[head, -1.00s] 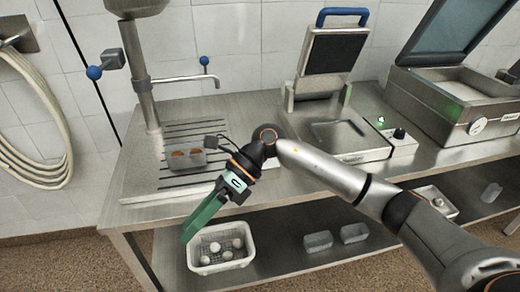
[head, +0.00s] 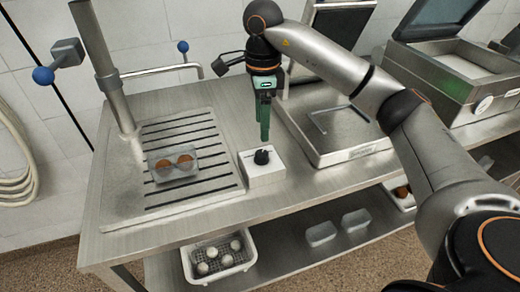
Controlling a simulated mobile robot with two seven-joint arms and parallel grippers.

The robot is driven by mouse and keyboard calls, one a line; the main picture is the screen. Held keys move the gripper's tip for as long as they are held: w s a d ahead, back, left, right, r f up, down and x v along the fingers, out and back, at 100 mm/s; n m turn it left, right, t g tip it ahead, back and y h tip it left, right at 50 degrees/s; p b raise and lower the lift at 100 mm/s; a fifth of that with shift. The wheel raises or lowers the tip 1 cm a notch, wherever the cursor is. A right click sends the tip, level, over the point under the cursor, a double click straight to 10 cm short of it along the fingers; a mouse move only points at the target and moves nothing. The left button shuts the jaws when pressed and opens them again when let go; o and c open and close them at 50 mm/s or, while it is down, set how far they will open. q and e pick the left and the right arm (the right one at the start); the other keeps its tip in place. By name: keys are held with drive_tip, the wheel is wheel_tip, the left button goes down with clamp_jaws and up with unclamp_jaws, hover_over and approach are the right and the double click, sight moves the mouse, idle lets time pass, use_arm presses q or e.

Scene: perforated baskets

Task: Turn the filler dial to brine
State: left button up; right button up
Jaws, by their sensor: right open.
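A black dial (head: 262,157) sits on top of a small white box (head: 264,174) on the steel counter, to the right of the slotted drain board. Any labels around the dial are too small to read. My right gripper (head: 264,136) points down with its green fingers, tips just above the dial and seemingly apart from it. It is open and empty; from this angle the fingers overlap. The filler's steel column (head: 108,85) with a horizontal spout (head: 160,71) stands at the left of the drain board. My left gripper is not in view.
A clear tub (head: 173,168) with two brown round items stands on the drain board (head: 205,150). A white perforated basket (head: 190,268) with several pale round items is on the lower shelf.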

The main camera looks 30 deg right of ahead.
sight(262, 153)
wheel_tip(262, 153, down, 9)
drive_tip(key=shift+f, duration=0.15)
drive_tip(key=shift+c, duration=0.4)
clamp_jaws()
idle(0.3)
